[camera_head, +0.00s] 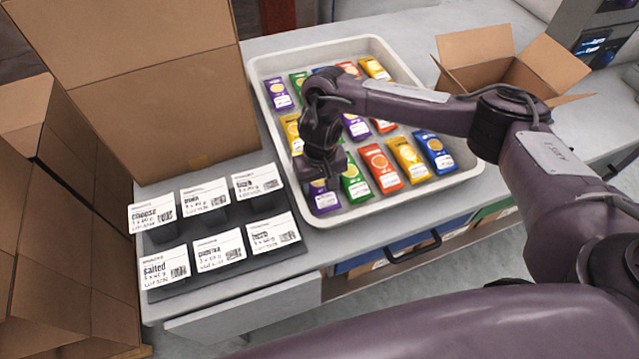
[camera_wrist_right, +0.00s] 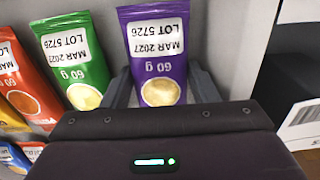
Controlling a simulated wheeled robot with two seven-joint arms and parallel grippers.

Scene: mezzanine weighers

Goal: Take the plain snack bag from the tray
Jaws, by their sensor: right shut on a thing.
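A white tray (camera_head: 465,180) holds several snack bags in rows: purple, green, red, yellow, blue. My right gripper (camera_head: 318,178) is down at the tray's near left corner, shut on a purple bag (camera_head: 326,203). In the right wrist view this purple bag (camera_wrist_right: 158,50) sits between the two fingers, its label reading LOT 5726, MAR 2027, 60 g. A green bag (camera_head: 356,187) lies close beside it and shows in the wrist view too (camera_wrist_right: 75,60). I cannot tell from the labels which bag is plain. My left gripper is not in view.
A dark rack (camera_head: 225,222) with several white label cards stands left of the tray. A tall cardboard box (camera_head: 170,90) is behind it. An open carton (camera_head: 490,75) is at the back right. The table's front edge (camera_head: 240,305) is near.

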